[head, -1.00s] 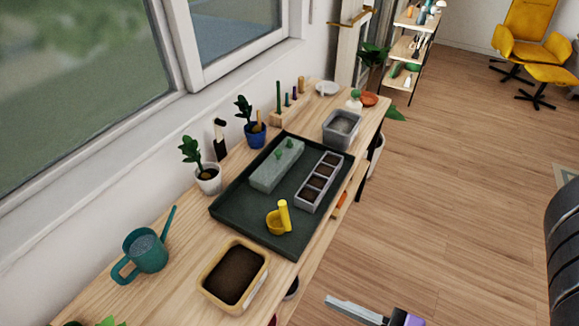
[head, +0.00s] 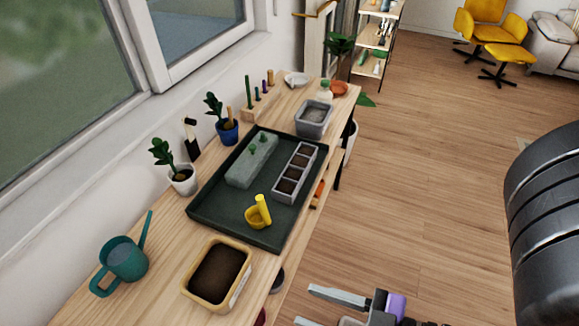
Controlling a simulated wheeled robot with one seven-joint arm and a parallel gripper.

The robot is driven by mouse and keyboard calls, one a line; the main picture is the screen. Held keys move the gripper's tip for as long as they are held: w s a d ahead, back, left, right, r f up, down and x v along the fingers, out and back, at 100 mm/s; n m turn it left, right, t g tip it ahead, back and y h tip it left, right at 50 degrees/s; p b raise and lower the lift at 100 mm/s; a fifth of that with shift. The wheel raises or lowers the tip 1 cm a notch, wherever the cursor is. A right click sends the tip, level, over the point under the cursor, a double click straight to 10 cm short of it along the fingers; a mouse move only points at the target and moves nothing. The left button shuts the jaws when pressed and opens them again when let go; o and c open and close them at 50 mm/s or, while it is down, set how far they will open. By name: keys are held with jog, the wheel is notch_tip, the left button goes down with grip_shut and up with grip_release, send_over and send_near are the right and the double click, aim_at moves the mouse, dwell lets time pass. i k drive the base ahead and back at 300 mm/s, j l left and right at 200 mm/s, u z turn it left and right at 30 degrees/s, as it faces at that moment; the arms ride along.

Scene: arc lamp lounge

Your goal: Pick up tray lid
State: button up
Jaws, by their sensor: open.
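A pale, translucent grey-green long cover, which looks like the tray lid (head: 241,172), lies in the back left part of a dark green tray (head: 208,213) on the wooden bench. Small green sprouts show at it; whether a seed tray is under it I cannot tell. A grey seed tray (head: 296,172) with several soil cells lies beside it on the right, uncovered. My gripper (head: 306,306) is at the bottom edge, partly cut off, open and apart from the lid. It is right of the bench's front edge.
The floor (head: 420,190) right of the bench is clear.

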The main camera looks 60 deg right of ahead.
aim_at(247, 168)
jog(key=z, duration=1.25)
jog(key=i+l+z, duration=0.35)
jog(key=i, duration=0.25)
jog(key=l, duration=0.1)
